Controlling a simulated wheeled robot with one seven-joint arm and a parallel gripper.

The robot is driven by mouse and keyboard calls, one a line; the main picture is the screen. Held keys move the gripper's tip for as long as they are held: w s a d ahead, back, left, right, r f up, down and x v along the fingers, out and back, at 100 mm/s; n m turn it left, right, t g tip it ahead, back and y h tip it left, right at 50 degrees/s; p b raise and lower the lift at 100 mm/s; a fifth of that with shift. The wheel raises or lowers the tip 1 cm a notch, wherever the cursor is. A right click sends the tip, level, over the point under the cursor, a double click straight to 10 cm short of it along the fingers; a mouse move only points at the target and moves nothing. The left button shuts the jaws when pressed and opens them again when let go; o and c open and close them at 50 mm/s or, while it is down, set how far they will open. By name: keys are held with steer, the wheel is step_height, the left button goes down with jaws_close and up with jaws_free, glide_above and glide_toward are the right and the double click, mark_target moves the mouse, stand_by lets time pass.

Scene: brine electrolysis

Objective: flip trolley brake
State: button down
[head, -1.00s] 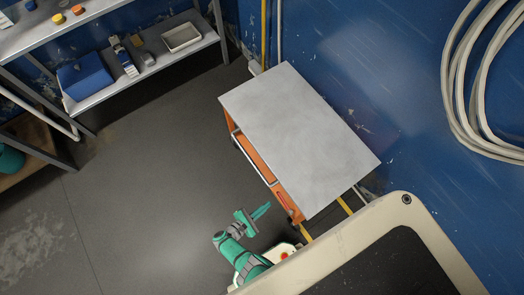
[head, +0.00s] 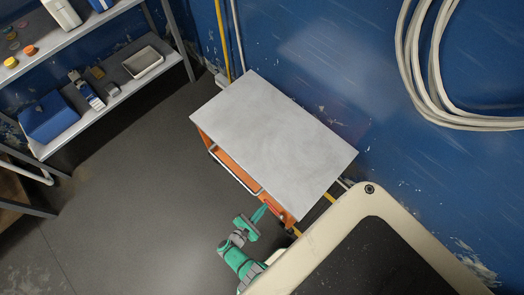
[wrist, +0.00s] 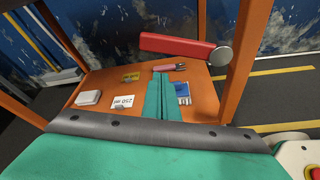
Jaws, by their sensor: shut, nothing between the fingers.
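The trolley (head: 275,135) has a plain grey top and an orange frame, and stands against the blue wall. In the wrist view, a red lever (wrist: 175,46) with a round grey end lies roughly level beside an orange trolley post (wrist: 250,55). My gripper (head: 264,210) is at the trolley's near end, low beside its orange side. In the wrist view, its green fingers (wrist: 160,80) are together and empty. They point toward the trolley's orange shelf, below the red lever in the picture and apparently apart from it.
The orange shelf (wrist: 205,105) holds a white box (wrist: 88,98), a card marked 250 (wrist: 122,102), a red-handled tool (wrist: 170,67) and a blue item (wrist: 183,92). A metal rack (head: 105,105) stands at left. Floor (head: 130,210) left of the trolley is clear.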

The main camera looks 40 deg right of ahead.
mark_target(273, 209)
steer(key=shift+s+d+r, duration=0.1)
steer(key=shift+s+r, duration=0.15)
steer(key=shift+r, duration=0.5)
steer(key=shift+s+r, duration=0.25)
steer(key=shift+r, duration=0.45)
